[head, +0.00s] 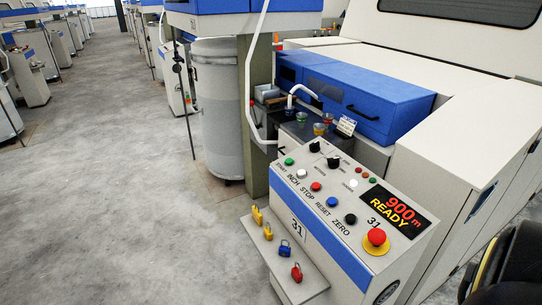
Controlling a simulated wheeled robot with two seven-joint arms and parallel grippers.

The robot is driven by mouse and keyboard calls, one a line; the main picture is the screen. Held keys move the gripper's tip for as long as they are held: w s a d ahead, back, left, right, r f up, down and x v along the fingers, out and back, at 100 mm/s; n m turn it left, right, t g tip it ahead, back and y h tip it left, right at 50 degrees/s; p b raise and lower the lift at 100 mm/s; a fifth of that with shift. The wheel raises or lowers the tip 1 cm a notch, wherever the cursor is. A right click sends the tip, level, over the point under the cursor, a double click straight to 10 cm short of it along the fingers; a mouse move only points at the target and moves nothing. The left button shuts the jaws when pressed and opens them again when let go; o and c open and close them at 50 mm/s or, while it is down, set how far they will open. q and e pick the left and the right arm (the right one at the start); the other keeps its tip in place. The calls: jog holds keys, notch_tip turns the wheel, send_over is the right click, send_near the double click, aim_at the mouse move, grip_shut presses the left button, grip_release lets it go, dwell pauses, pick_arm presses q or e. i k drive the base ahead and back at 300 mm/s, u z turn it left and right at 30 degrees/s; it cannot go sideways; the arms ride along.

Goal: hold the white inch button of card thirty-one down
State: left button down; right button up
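The control panel of card thirty-one (385,192) slopes toward me, with 31 on its top and on its blue-striped front. The white inch button (301,173) sits in the button row, above the word INCH. It lies between the green start button (289,162) and the red stop button (316,186). Nothing covers or touches it. The blue reset button (332,201) and black zero button (350,219) follow in the row. The display (399,212) reads 900 m READY. Neither of my grippers is in view.
A red mushroom button on a yellow base (376,239) stands at the panel's near corner. A shelf (262,252) below holds yellow, blue and red padlocks. A post (251,120) and a tall grey can (217,110) stand behind. The floor at left is open.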

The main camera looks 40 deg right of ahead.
aim_at(300, 173)
jog(key=z, duration=0.75)
jog(key=i, duration=1.05)
jog(key=z, duration=1.35)
jog(key=i, duration=0.15)
jog(key=z, duration=0.1)
